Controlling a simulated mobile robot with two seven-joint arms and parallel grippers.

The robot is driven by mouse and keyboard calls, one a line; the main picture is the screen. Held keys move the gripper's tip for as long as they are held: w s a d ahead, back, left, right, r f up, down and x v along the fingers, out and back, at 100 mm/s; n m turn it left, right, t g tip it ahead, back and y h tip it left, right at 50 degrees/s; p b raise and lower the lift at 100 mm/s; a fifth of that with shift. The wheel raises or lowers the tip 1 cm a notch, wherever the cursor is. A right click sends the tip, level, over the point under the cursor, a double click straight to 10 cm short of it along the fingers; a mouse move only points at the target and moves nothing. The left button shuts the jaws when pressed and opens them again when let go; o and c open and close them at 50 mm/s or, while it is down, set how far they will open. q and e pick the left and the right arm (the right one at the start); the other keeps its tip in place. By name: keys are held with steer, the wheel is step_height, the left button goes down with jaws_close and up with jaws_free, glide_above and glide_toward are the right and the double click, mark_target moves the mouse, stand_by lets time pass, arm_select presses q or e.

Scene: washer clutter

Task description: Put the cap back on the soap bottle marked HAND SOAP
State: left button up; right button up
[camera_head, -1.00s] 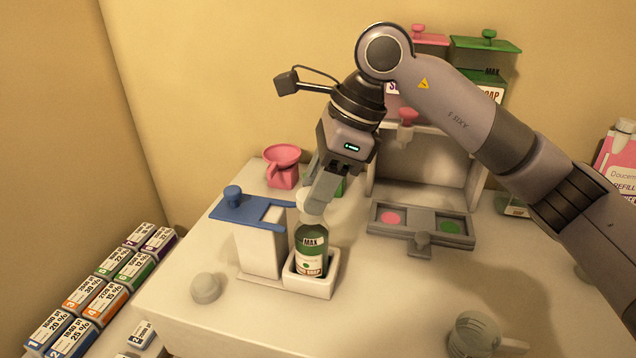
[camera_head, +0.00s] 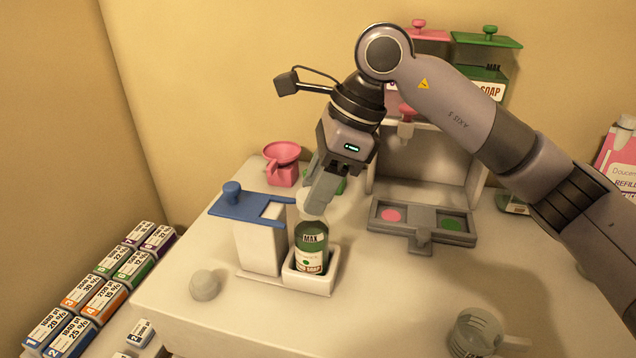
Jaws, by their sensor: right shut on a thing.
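The soap bottle (camera_head: 311,262), dark green with a light label, stands upright in a small white holder (camera_head: 312,286). Its label shows MAX and a partly hidden line ending in SOAP. My right gripper (camera_head: 317,200) comes down from above and is shut on a whitish cap (camera_head: 308,205). The cap is directly over the bottle's top, at or just above the neck. The fingers hide part of it, and I cannot tell whether it is seated. My left gripper is not in view.
A white dispenser with a blue lid (camera_head: 250,208) stands close left of the bottle. A pale round knob-like piece (camera_head: 205,285) lies front left. A pink funnel (camera_head: 283,160) and a grey tray (camera_head: 421,226) are behind. A clear cup (camera_head: 475,332) is front right.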

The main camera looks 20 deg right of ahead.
steer(key=shift+f+b, duration=0.45)
steer(key=shift+b, duration=0.05)
stand_by(0.8)
steer(key=o, duration=1.5)
steer(key=shift+r+p, duration=2.5)
steer(key=shift+r, duration=1.05)
